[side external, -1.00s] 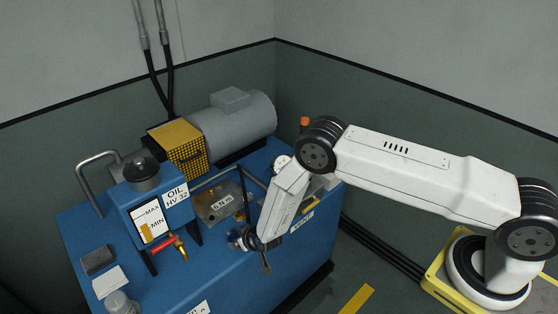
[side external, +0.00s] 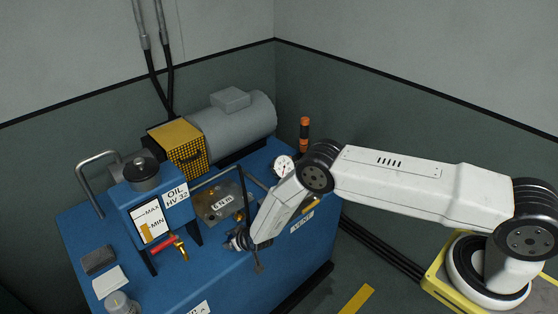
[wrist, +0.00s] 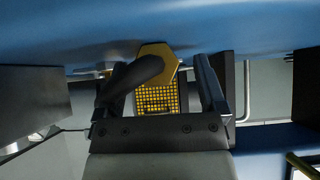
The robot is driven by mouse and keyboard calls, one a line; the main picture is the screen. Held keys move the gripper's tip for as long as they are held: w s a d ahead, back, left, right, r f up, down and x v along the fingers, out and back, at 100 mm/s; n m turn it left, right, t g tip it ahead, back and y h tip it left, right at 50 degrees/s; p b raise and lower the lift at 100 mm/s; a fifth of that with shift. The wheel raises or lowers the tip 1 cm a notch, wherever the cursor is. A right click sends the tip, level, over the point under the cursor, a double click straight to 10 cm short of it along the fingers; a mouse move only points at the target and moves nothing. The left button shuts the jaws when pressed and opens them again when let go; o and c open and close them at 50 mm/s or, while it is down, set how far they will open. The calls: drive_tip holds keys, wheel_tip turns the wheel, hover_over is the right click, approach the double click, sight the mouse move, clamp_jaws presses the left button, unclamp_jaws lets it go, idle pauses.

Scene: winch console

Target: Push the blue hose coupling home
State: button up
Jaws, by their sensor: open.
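My gripper (side external: 250,254) is open in the side view, low over the front part of the blue console (side external: 200,271), beside the metal plate marked 6 N·m (side external: 219,205). I cannot pick out the blue hose coupling in either view. My arm and gripper may hide it in the side view. In the wrist view a yellow hexagonal piece (wrist: 157,57) and a thick black rod or hose (wrist: 132,77) overlap in the upper middle. I cannot tell whether either touches my gripper.
The oil tank (side external: 174,214) with a red-handled valve (side external: 165,245) stands left of my gripper. A yellow mesh guard (side external: 178,146) and grey motor (side external: 235,122) stand behind. A gauge (side external: 283,167) and an orange-and-black post (side external: 304,135) stand near my arm.

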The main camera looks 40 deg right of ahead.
idle(0.3)
clamp_jaws()
drive_tip(key=shift+r, duration=0.2)
drive_tip(key=shift+r, duration=0.65)
drive_tip(key=s+d+f+v, duration=0.1)
drive_tip(key=d+v, duration=0.1)
drive_tip(key=v, duration=1.5)
drive_tip(key=shift+s+d+r, duration=0.2)
drive_tip(key=shift+s+d, duration=0.1)
drive_tip(key=shift+s, duration=0.1)
